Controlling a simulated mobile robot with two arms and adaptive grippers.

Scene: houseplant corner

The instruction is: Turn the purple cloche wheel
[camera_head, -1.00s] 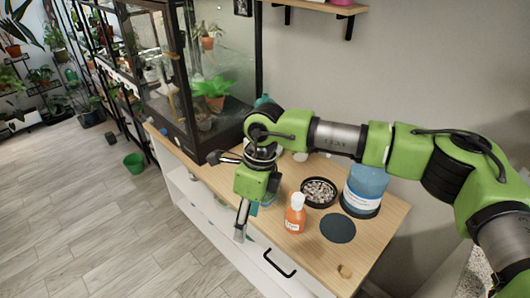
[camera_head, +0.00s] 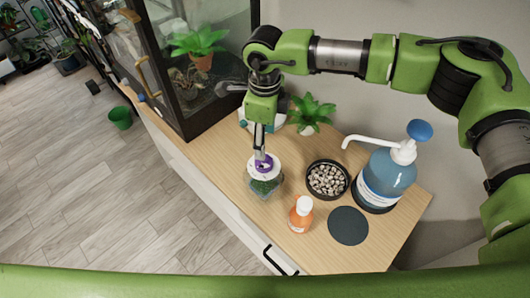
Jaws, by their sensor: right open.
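The purple cloche wheel (camera_head: 264,166) sits on top of a small clear cloche (camera_head: 266,187) with a white lid and green growth inside. The cloche stands on the wooden cabinet top near its front edge. My right gripper (camera_head: 260,153) points down from above, open, with its fingertips at the wheel and partly covering it. I cannot tell whether the fingers touch the wheel. My left gripper is not in view.
On the cabinet top (camera_head: 215,155) stand an orange bottle (camera_head: 300,218), a bowl of pebbles (camera_head: 328,179), a blue pump bottle (camera_head: 385,180), a dark round mat (camera_head: 348,226) and a potted plant (camera_head: 312,112). A glass terrarium (camera_head: 205,95) stands at the back left.

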